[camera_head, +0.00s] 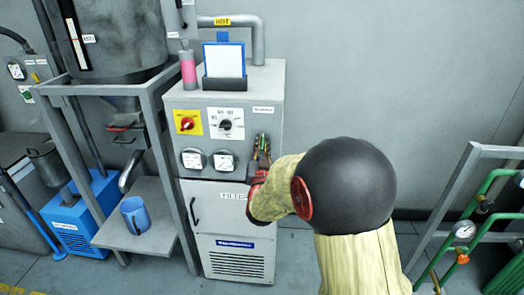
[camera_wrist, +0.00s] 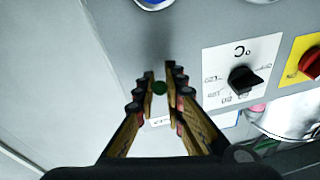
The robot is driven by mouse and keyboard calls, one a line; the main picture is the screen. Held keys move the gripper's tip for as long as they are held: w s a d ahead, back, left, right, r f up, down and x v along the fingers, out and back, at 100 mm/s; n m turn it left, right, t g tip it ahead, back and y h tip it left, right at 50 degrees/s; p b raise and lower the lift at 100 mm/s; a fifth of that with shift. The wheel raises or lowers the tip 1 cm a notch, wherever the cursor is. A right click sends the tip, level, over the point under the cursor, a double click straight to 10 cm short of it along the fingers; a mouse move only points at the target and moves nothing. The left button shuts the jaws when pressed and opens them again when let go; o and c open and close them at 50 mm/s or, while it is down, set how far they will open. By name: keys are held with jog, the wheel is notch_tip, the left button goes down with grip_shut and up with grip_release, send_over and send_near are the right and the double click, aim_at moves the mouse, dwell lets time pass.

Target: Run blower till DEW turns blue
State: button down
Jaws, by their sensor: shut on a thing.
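A grey cabinet (camera_head: 271,85) carries a red switch (camera_head: 187,123) on a yellow plate and a black dial (camera_head: 226,124) on a white plate. Both also show in the wrist view, the switch (camera_wrist: 312,62) and the dial (camera_wrist: 243,78). My gripper (camera_head: 262,150) is at the right side of the cabinet front. In the wrist view its fingers (camera_wrist: 160,88) are closed around a small dark green round knob or button (camera_wrist: 160,88) on the panel. A pink column (camera_head: 188,68) stands on the cabinet top. I cannot read any label as DEW.
A blue-edged board (camera_head: 223,60) stands on top, beside a grey pipe (camera_head: 258,45). A metal frame with a blue mug (camera_head: 135,214) is left; green pipes (camera_head: 483,225) are right. The wall between is bare.

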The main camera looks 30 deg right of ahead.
jog(key=c, duration=1.8)
grip_release()
jog(key=shift+c, duration=0.2)
jog(key=v, duration=1.2)
